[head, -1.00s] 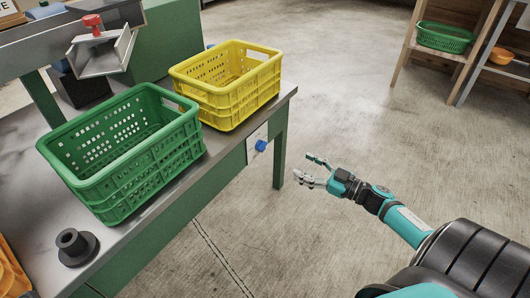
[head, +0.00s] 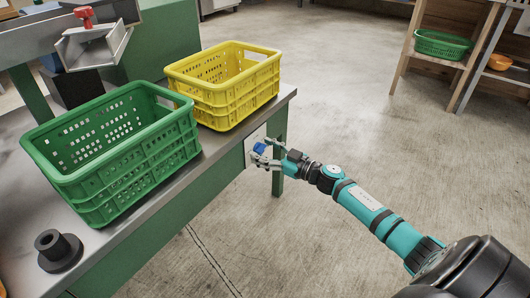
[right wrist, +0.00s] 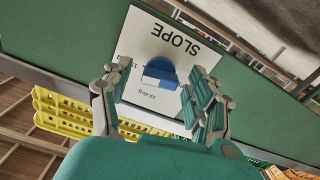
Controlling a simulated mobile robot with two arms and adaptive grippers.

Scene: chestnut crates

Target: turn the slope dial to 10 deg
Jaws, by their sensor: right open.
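The slope dial is a blue knob (right wrist: 160,73) on a white plate (right wrist: 150,32) marked SLOPE, fixed to the green front of the bench. A "10 deg" mark shows on the plate beside the knob in the right wrist view, where the plate appears upside down. In the head view the dial (head: 259,149) is partly covered by my right gripper (head: 262,155). My right gripper is open, with its fingers (right wrist: 160,92) on either side of the knob, and I cannot tell whether they touch it. My left gripper is not in view.
A green crate (head: 60,180) and a yellow crate (head: 225,100) stand on the bench (head: 180,180) above the dial. A dark round fitting (head: 58,250) sits on the bench near its front. The floor (head: 340,130) to the right is clear.

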